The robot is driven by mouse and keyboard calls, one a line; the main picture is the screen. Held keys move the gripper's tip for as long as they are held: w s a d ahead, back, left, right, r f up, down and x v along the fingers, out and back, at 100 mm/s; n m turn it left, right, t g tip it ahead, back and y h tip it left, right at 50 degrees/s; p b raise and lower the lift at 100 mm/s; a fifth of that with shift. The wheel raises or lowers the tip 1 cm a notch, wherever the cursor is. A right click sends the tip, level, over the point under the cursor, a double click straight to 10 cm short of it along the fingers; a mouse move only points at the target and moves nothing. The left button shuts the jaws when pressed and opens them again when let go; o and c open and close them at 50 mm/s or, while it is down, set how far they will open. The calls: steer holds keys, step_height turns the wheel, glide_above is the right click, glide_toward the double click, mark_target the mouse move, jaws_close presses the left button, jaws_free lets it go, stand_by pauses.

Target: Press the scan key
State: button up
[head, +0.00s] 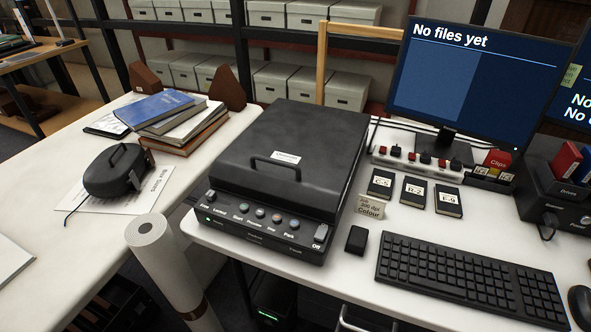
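A black flatbed scanner (262,190) stands on the white desk with its lid down. I cannot pick out a label reading Scan. A grey switch (320,234) at the panel's right end is marked Off. A green light shows at the left end. My gripper is not in view.
A monitor (445,85) headed "No files" stands behind a strip of red and black plugs (415,162). A keyboard (468,280), labelled dark cards (413,190) and a small black block (356,240) lie right of the scanner. A paper roll (170,265) stands upright at front left.

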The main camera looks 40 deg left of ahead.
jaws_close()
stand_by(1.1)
